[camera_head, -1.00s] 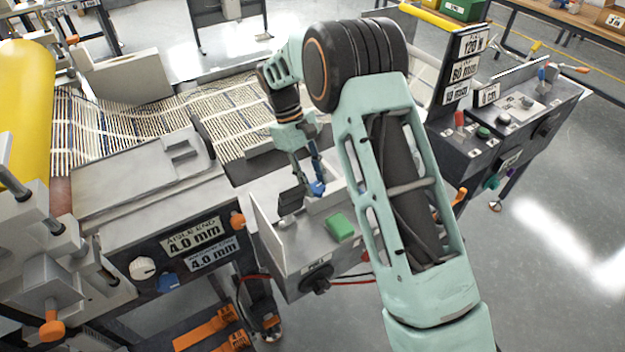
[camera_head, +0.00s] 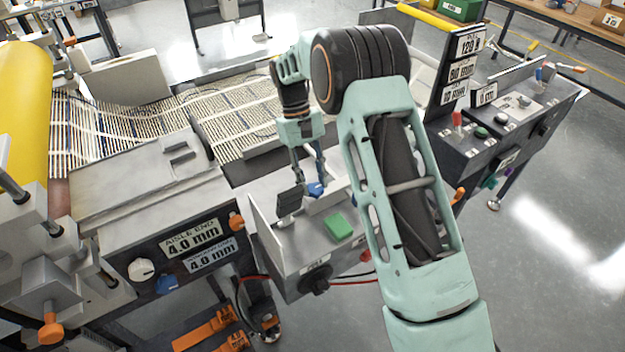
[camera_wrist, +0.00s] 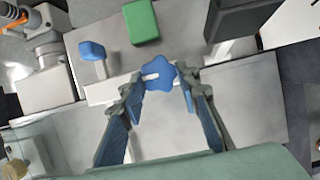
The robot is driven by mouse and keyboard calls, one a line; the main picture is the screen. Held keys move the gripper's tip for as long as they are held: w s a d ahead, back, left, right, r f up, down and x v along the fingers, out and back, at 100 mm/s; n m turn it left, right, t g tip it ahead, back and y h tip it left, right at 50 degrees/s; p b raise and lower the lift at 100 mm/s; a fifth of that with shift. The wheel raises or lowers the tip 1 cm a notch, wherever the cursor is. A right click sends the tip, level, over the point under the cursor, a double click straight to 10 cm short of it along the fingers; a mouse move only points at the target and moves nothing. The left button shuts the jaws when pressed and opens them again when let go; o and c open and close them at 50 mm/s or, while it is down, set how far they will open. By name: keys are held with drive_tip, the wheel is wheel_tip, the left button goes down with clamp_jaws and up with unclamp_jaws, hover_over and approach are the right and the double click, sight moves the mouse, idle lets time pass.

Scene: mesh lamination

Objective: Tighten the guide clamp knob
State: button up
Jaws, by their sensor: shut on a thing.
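The guide clamp knob (camera_wrist: 158,79) is a blue, star-shaped knob on the light grey guide block. My gripper (camera_wrist: 160,80) is shut on it, with one finger at each side, in the wrist view. In the head view, my gripper (camera_head: 308,178) reaches down from above, and its fingertips are at the blue knob (camera_head: 315,189). The fingers partly hide the knob there.
A green block (camera_head: 338,227) sits on the metal box in front of the knob. A dark block (camera_head: 290,201) stands close to its left. A second blue knob (camera_wrist: 92,50) lies to the left in the wrist view. A slatted mesh (camera_head: 225,112) runs behind.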

drive_tip(key=o, duration=1.2)
drive_tip(key=shift+c, duration=0.2)
drive_tip(key=shift+r, duration=0.1)
drive_tip(key=v, duration=1.2)
